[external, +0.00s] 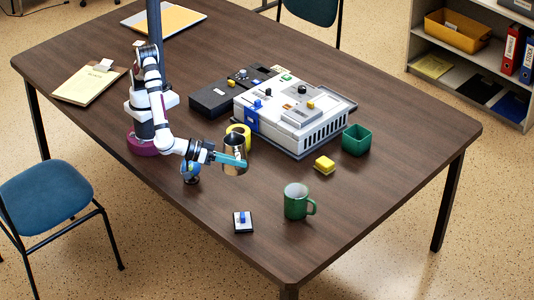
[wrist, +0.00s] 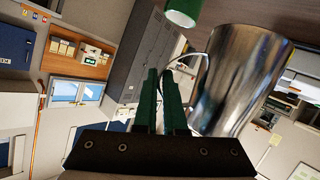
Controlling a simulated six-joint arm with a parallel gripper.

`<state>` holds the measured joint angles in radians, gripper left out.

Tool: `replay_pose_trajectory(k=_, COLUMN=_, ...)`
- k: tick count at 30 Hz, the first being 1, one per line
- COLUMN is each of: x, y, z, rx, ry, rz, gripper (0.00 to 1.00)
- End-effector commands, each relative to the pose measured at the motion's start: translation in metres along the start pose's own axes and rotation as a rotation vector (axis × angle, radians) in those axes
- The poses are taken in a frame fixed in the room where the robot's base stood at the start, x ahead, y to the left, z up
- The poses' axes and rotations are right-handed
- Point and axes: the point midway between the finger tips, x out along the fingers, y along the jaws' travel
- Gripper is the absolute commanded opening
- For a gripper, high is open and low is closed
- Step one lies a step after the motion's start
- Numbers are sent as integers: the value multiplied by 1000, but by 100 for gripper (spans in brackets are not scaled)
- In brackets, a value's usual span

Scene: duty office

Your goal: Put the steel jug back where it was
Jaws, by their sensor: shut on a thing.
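The steel jug (external: 235,145) is upright in front of the white machine, beside the yellow mug. In the wrist view the jug (wrist: 238,80) fills the right side, with its thin handle reaching towards my fingers. My gripper (external: 232,160) has teal fingers that cross the front of the jug in the external view. In the wrist view my gripper (wrist: 161,75) is shut on the jug at its handle; the exact grip point is partly hidden. I cannot tell whether the jug's base touches the table.
A yellow mug (external: 245,131) stands close behind the jug. A small blue object (external: 191,171) is under my wrist. A green mug (external: 296,203), yellow block (external: 325,165), green box (external: 356,140) and blue-knobbed switch (external: 243,222) stand nearby. The white machine (external: 290,125) blocks the back. The table's front left is clear.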

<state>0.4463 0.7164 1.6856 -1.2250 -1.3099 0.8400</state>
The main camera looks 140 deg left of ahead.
Motion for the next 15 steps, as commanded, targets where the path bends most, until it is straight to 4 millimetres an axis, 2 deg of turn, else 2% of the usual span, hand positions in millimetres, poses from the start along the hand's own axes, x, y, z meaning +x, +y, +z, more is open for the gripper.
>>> replay_pose_trajectory(k=3, x=-14, y=-25, z=-8, rx=-18, ry=20, rz=-58, gripper=0)
replay_pose_trajectory(k=6, x=-22, y=-42, z=-12, rx=-30, ry=32, rz=-95, gripper=0)
replay_pose_trajectory(k=15, x=-37, y=-71, z=-22, rx=-52, ry=53, rz=-161, gripper=0)
